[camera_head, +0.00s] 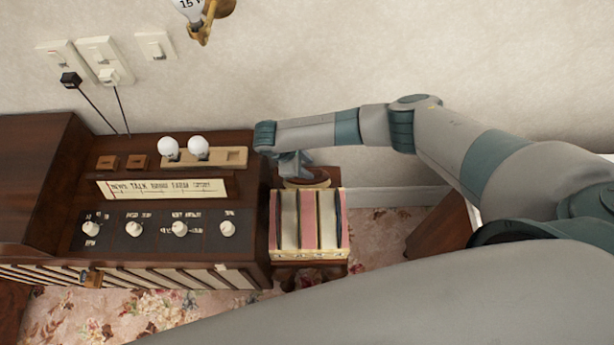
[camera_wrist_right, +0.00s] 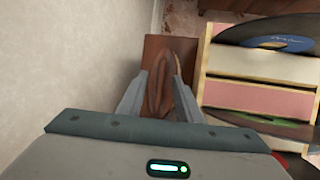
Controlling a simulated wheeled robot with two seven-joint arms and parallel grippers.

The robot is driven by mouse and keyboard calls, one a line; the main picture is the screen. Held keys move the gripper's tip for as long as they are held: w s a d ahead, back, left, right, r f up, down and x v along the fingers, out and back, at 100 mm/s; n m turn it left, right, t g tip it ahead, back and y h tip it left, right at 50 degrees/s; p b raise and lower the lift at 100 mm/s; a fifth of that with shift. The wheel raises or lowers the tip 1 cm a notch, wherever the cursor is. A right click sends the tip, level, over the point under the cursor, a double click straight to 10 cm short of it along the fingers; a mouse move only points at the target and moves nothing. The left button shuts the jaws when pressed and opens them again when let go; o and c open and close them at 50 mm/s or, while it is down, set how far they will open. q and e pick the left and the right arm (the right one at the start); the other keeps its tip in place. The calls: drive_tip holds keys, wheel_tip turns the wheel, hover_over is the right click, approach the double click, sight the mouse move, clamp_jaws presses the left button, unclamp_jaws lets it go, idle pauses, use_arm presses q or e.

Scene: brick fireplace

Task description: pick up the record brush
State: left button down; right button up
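The record brush (camera_head: 306,181) looks like a dark brown, rounded wooden piece. In the right wrist view the brush (camera_wrist_right: 160,88) lies between the two fingers of my right gripper (camera_wrist_right: 160,76). The fingers are apart, one on each side of it; whether either touches it is unclear. My left gripper is not in view.
A striped pink and cream box (camera_head: 309,222) of records stands close beside the brush; its records (camera_wrist_right: 265,42) show in the wrist view. The large wooden radio (camera_head: 250,190) with knobs and bulbs stands at the left. The wall (camera_head: 330,50) runs close behind.

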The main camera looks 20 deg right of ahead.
drive_tip(key=shift+x, duration=0.75)
drive_tip(key=shift+c, duration=0.6)
clamp_jaws()
wheel_tip(320, 180, up, 10)
drive_tip(key=b, duration=0.1)
idle(0.4)
